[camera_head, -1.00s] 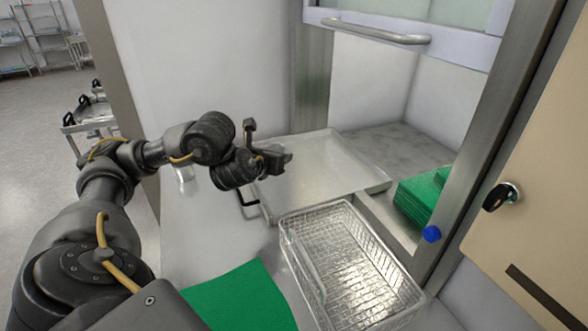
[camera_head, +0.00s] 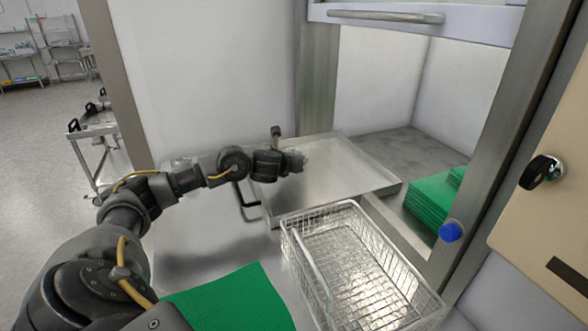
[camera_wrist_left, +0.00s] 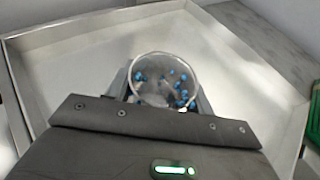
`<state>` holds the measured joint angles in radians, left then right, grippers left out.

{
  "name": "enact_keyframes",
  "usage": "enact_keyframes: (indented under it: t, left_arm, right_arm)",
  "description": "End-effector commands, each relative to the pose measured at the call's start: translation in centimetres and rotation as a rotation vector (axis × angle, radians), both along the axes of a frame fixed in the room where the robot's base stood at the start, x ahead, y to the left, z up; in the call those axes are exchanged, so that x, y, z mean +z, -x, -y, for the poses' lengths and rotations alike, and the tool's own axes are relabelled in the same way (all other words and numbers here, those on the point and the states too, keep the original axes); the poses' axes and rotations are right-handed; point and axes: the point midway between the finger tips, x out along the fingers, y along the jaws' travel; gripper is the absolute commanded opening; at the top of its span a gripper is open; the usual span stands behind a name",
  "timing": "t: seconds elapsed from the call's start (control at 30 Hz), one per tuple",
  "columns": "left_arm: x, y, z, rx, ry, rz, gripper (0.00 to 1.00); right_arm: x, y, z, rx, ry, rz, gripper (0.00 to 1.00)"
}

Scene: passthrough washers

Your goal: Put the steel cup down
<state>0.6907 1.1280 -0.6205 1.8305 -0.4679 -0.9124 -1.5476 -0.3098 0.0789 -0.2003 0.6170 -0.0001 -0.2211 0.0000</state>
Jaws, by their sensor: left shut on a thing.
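My left gripper (camera_head: 297,161) is over the shallow steel tray (camera_head: 350,178) in the head view. In the left wrist view its fingers are shut on the steel cup (camera_wrist_left: 136,72), which shows as a round rim seen from above. Several small blue pieces lie inside the cup. The tray also shows around the cup in the left wrist view (camera_wrist_left: 235,65). The cup's base is hidden, so I cannot tell whether it touches the tray. My right gripper is out of view.
A wire basket (camera_head: 288,239) stands in front of the tray, and a green cloth (camera_head: 232,300) lies left of it. A stack of green cloths (camera_head: 428,205) is at the right. A raised glass door with a handle (camera_head: 385,18) is above. The tray around the cup is clear.

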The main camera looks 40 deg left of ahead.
Motion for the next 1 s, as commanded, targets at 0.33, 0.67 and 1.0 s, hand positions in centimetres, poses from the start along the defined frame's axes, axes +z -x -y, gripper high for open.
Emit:
enact_keyframes:
  t: [0.33, 0.67, 1.0]
  left_arm:
    - [-3.5, -0.3, -0.1, 0.000, 0.000, 0.000, 0.30]
    - [-3.9, -0.3, -0.1, 0.000, 0.000, 0.000, 0.30]
    - [-3.7, -0.3, -0.2, 0.000, 0.000, -0.001, 0.74]
  right_arm:
    - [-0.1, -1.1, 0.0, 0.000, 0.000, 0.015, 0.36]
    - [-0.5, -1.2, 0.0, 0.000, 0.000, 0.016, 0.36]
    - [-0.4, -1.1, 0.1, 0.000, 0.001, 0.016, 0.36]
